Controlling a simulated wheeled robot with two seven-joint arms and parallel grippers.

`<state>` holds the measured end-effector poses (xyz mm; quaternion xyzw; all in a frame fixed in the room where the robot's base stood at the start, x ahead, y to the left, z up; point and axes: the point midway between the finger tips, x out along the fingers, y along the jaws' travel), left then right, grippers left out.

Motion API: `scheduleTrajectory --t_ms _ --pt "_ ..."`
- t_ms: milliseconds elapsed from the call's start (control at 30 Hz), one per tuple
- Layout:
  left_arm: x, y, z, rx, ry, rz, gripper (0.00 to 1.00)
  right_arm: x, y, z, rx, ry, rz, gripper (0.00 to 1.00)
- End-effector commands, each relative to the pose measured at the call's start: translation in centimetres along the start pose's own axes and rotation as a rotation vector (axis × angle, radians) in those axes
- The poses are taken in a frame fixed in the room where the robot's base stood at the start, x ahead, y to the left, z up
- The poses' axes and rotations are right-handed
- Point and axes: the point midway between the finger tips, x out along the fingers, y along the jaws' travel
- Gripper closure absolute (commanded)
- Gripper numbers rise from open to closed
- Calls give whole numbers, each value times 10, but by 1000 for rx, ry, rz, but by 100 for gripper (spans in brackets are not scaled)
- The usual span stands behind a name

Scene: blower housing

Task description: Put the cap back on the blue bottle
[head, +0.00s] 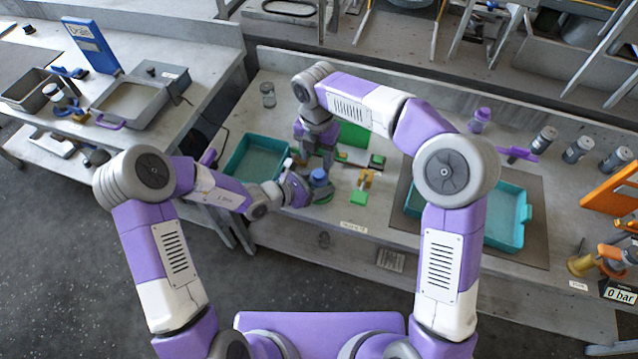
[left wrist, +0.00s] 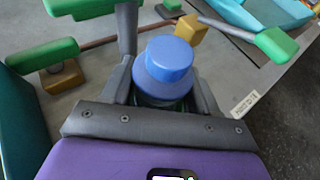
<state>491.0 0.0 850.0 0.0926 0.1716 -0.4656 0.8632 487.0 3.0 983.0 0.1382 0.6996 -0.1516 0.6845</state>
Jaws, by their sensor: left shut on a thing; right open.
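The blue bottle (head: 320,176) stands upright near the front of the middle bench. In the left wrist view its blue top (left wrist: 167,60) is a narrower cylinder above a wider round blue part. I cannot tell whether that narrower part is the cap or the neck, and I make out no separate cap. My left gripper (head: 308,188) is shut around the bottle from the left, and its fingers (left wrist: 165,98) flank it below the blue part. My right gripper (head: 317,158) points down, open, just behind and above the bottle. Its fingertips are hard to make out.
A teal tray (head: 238,170) lies to the left and another teal tray (head: 522,215) to the right. The bench's front edge is near.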

Motion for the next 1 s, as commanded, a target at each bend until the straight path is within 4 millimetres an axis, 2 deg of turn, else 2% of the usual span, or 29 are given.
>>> scheduleTrajectory --t_ms 200,433,633,1000 --pt "0 0 0 0 0 0 100 -3 -1 2 -429 -8 9 44" --pt "0 0 0 0 0 0 100 -6 -1 4 -761 -20 13 44" --pt "0 0 0 0 0 0 100 -8 -1 5 -877 -25 14 44" --pt "0 0 0 0 0 0 100 -7 -1 5 -886 -26 14 44"
